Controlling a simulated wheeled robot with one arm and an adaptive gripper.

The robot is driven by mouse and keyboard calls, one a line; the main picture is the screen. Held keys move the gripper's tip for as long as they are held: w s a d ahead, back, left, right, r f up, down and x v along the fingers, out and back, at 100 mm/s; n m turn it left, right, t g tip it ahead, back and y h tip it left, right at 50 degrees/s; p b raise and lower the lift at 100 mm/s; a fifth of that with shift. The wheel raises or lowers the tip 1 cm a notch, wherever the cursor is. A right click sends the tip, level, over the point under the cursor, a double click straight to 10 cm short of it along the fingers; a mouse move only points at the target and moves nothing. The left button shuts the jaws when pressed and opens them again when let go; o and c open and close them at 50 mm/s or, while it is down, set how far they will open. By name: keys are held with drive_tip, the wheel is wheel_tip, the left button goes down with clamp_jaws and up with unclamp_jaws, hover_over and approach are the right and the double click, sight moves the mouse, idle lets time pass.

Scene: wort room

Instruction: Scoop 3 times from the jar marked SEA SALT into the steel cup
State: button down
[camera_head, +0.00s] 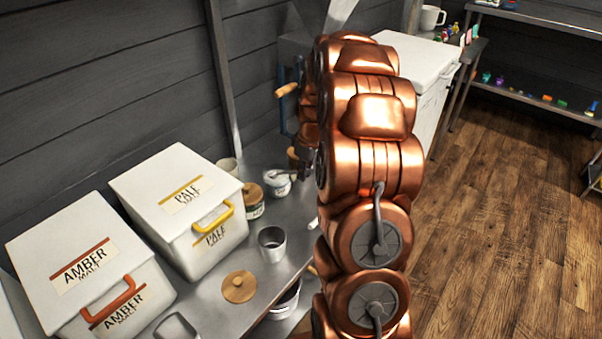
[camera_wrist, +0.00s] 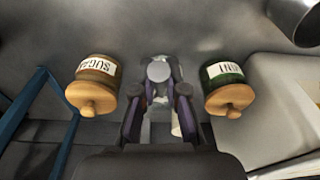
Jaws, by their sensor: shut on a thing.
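The steel cup (camera_head: 272,246) stands upright on the steel counter, in front of the jars. An open white jar (camera_head: 280,188) stands behind it; its lettering is too small to read, so I cannot confirm SEA SALT. My gripper (camera_head: 304,168) is at this jar's right side in the head view, partly hidden by my arm. In the wrist view, my gripper (camera_wrist: 159,98) is shut on a grey, round-ended thing (camera_wrist: 158,70), apparently the scoop. Its bowl and any contents are not clear. A loose wooden lid (camera_head: 239,288) lies near the counter's front edge.
The PALE malt box (camera_head: 180,215) and AMBER malt box (camera_head: 85,270) fill the counter's left. A white chest (camera_head: 415,60) stands behind my arm.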

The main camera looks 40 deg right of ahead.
drive_tip(key=shift+s+d+f+t+b, duration=0.15)
drive_tip(key=shift+s+f+t+b, duration=0.15)
drive_tip(key=shift+s+t+b, duration=0.35)
drive_tip(key=t+b, duration=0.1)
drive_tip(key=b, duration=0.1)
drive_tip(key=s+t+y+b, duration=0.1)
drive_tip(key=b, duration=0.1)
drive_tip(key=shift+d, duration=0.25)
drive_tip(key=shift+s+d+r+t+b, duration=0.1)
drive_tip(key=shift+s+r+t+b, duration=0.15)
drive_tip(key=shift+r, duration=0.35)
drive_tip(key=shift+s+r+t+b, duration=0.1)
drive_tip(key=shift+r+t+b, duration=0.1)
drive_tip(key=shift+r, duration=0.35)
